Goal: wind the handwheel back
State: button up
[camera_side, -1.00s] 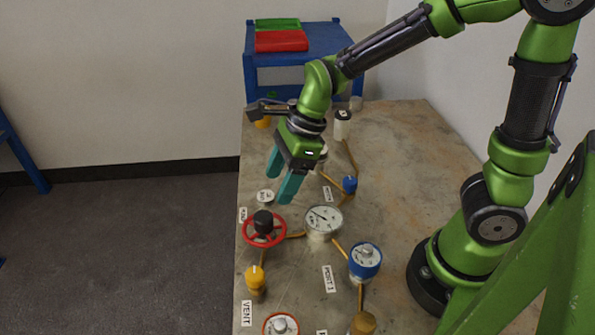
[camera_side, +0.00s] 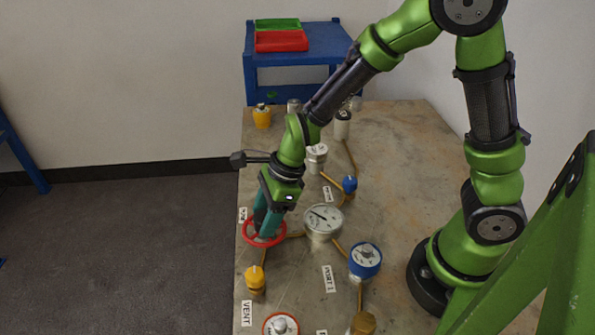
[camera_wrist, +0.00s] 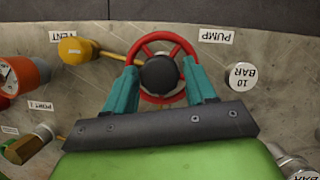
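The handwheel has a red rim, spokes and a black hub. In the side view the red handwheel (camera_side: 248,240) is at the left edge of the bench, partly hidden by my fingers. In the wrist view the handwheel (camera_wrist: 177,40) is at upper centre, with its black hub (camera_wrist: 160,75) facing me. My gripper (camera_side: 266,228) points down over the wheel. In the wrist view my gripper (camera_wrist: 161,70) has its two teal fingers apart, one on each side of the hub. I cannot tell whether the fingertips touch the hub or the rim.
A pressure gauge (camera_side: 323,222) stands right of the wheel, and a yellow valve (camera_side: 255,280) in front. A blue-topped fitting (camera_side: 365,260) and a red-rimmed one (camera_side: 281,325) are nearby. A PUMP label (camera_wrist: 216,36) lies beside the wheel. Thin pipes link the fittings.

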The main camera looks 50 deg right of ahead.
jog(key=c, duration=0.7)
jog(key=shift+c, duration=0.2)
jog(key=shift+n, duration=0.3)
jog(key=n+g, duration=0.1)
jog(key=n, duration=0.3)
jog(key=shift+w+d+g+y, duration=0.1)
jog(key=shift+w+g+y, duration=0.05)
jog(key=shift+g+y, duration=0.25)
jog(key=n+g, duration=0.1)
jog(key=n, duration=0.2)
jog(key=n+g, duration=0.1)
jog(key=n, duration=0.2)
jog(key=shift+w+n, duration=0.15)
jog(key=shift+n, duration=0.15)
jog(key=n+g+h, duration=0.1)
jog(key=n, duration=0.2)
jog(key=n+g+h, duration=0.1)
jog(key=n, duration=0.2)
jog(key=shift+w+a+n, duration=0.15)
jog(key=shift+a+n, duration=0.05)
jog(key=shift+n, duration=0.1)
jog(key=n+h, duration=0.1)
jog(key=n, duration=0.2)
jog(key=n+g+h, duration=0.1)
jog(key=n, duration=0.2)
jog(key=shift+a+n+h, duration=0.15)
jog(key=shift+n+h, duration=0.15)
jog(key=o, duration=1.1)
jog(key=shift+c, duration=0.2)
